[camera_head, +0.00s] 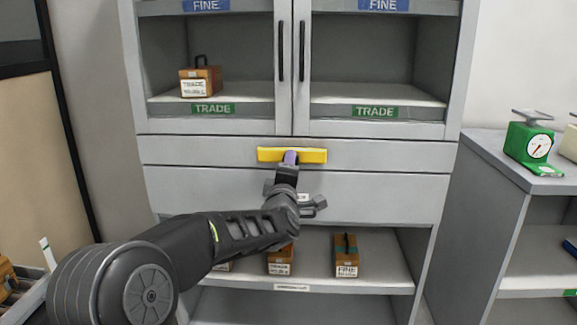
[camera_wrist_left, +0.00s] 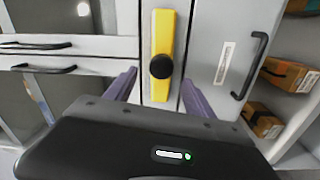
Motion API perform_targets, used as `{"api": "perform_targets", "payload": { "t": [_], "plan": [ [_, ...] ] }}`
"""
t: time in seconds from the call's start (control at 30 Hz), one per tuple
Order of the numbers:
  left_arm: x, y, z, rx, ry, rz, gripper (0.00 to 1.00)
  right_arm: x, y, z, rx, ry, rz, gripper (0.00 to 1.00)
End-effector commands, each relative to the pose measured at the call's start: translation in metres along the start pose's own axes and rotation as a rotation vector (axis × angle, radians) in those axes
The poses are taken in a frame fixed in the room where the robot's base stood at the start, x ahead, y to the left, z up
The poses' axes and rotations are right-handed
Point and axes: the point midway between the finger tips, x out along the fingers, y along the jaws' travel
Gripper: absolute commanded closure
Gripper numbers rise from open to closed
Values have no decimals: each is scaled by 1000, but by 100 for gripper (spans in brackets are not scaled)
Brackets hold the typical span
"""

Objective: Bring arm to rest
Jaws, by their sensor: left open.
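My left arm comes in from the left in the head view. Its gripper (camera_head: 290,158) is in front of the yellow bar (camera_head: 312,156) on the cabinet's upper drawer (camera_head: 200,150). In the left wrist view the two purple fingers of the left gripper (camera_wrist_left: 160,77) are spread apart. The yellow bar (camera_wrist_left: 163,30) and a round black knob (camera_wrist_left: 161,66) on it lie between them, with gaps at both sides. Nothing is held. My right gripper is in neither view.
Above are two glass doors with black handles (camera_head: 281,50) and a wooden TRADE box (camera_head: 201,82). Wooden boxes (camera_head: 346,257) stand on the open shelf below. A green scale (camera_head: 529,143) stands on the right-hand unit (camera_head: 490,150). A dark-framed panel (camera_head: 40,150) is at left.

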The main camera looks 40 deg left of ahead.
Motion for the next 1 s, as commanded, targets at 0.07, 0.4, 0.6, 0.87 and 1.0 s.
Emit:
{"api": "perform_targets", "payload": {
  "t": [0.07,0.4,0.6,0.87,1.0],
  "plan": [
    [-3,0,0,0,-1,-1,37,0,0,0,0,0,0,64],
    [-2,-1,0,0,0,-1,37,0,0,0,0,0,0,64],
    [-2,-1,0,3,0,-1,37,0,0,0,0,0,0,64],
    [-11,-31,34,258,-104,-52,37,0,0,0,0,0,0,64],
    [-29,-95,93,454,-265,-130,37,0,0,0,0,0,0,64]
  ]
}}
